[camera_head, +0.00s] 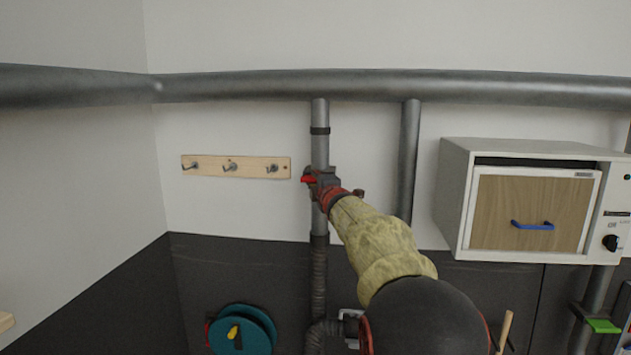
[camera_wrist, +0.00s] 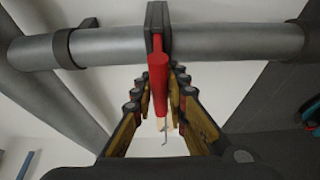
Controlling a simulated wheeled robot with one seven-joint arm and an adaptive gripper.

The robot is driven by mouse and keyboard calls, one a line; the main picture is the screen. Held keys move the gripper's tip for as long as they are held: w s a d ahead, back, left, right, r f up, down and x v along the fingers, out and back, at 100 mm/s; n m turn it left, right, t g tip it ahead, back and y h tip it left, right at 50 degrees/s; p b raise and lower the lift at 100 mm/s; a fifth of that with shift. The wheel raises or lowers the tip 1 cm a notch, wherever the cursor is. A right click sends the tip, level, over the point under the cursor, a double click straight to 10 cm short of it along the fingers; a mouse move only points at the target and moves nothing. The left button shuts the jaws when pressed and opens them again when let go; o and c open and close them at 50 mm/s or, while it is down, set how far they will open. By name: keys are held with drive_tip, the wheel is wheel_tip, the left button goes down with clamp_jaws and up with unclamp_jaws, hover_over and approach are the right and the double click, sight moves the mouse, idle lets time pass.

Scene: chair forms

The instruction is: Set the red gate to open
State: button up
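The red gate's handle (camera_head: 308,179) shows at the left side of the vertical grey pipe (camera_head: 320,145) in the head view, on a dark plate set across the pipe. In the wrist view the red handle (camera_wrist: 158,75) points from the dark plate (camera_wrist: 157,18) into the space between my fingers. My gripper (camera_head: 325,185) is at the pipe, partly covering the gate. In the wrist view my gripper (camera_wrist: 161,80) has its fingers on both sides of the handle, apart, with a narrow gap visible. Contact on the left side is hard to tell.
A wooden hook rack (camera_head: 236,167) is on the wall left of the pipe. A second vertical pipe (camera_head: 409,150) stands to the right, and a horizontal pipe (camera_head: 400,86) runs above. A white cabinet (camera_head: 454,200), a green handle (camera_head: 603,326) and a teal reel (camera_head: 260,325) are further off.

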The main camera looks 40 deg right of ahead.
clamp_jaws()
idle(0.3)
drive_tip(key=shift+a, duration=0.1)
drive_tip(key=s+a+b, duration=0.1)
drive_tip(key=a, duration=0.1)
drive_tip(key=s+a+b, duration=0.2)
drive_tip(key=shift+s+f, duration=0.15)
drive_tip(key=shift+f, duration=0.05)
drive_tip(key=shift+d, duration=0.1)
unclamp_jaws()
drive_tip(key=shift+o, duration=1.4)
drive_tip(key=shift+s+a+r, duration=0.15)
drive_tip(key=shift+a, duration=0.05)
drive_tip(key=shift+o, duration=1.2)
drive_tip(key=shift+d, duration=0.1)
